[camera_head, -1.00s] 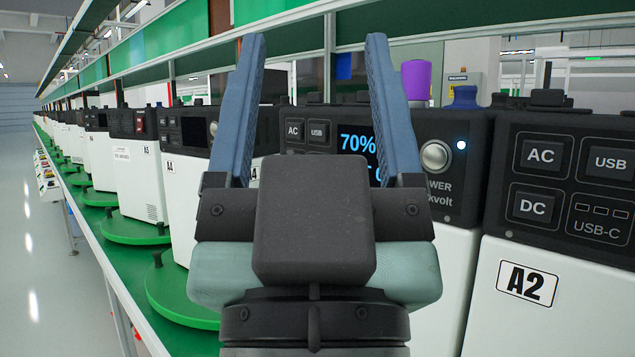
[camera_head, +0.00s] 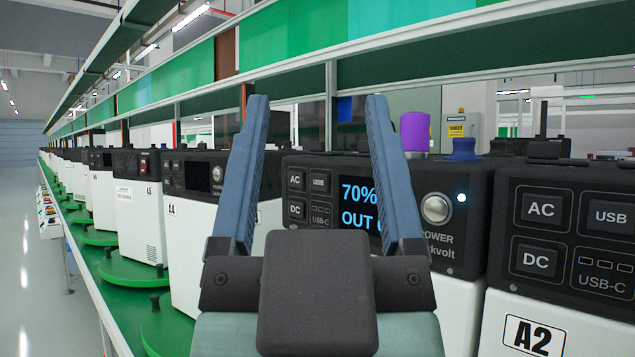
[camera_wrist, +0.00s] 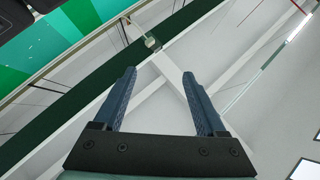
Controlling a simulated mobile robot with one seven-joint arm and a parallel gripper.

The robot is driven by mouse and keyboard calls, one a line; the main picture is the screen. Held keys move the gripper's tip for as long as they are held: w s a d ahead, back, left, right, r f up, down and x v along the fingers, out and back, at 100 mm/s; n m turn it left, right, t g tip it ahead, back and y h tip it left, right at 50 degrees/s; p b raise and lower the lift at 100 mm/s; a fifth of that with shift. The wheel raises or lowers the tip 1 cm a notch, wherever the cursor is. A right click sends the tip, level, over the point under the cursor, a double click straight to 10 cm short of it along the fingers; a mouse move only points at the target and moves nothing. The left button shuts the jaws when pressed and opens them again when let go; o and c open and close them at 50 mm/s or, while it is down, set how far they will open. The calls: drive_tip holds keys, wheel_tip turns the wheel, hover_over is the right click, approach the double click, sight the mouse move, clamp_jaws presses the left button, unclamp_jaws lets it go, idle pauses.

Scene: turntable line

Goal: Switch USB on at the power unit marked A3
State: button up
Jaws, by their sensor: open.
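A power unit (camera_head: 468,227) with a black top panel and white body stands behind my gripper, between units marked A4 and A2. Its own mark is not visible. Its lit screen (camera_head: 356,205) reads 70% and OUT, partly covered by my right finger. Left of the screen are AC, DC and USB-C controls and the USB button (camera_head: 320,183). A round power button (camera_head: 436,208) with a lit white-blue light is on the right. My gripper (camera_head: 316,102) is open and empty in front of this unit, fingers pointing up; the wrist view also shows it open (camera_wrist: 159,75).
Unit A2 (camera_head: 535,290) stands close on the right. Unit A4 (camera_head: 188,255) and several more run leftward on green turntables (camera_head: 128,266). A shelf rail (camera_head: 430,42) runs above the line. The aisle floor (camera_head: 25,250) at left is clear.

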clamp_jaws()
idle(1.6)
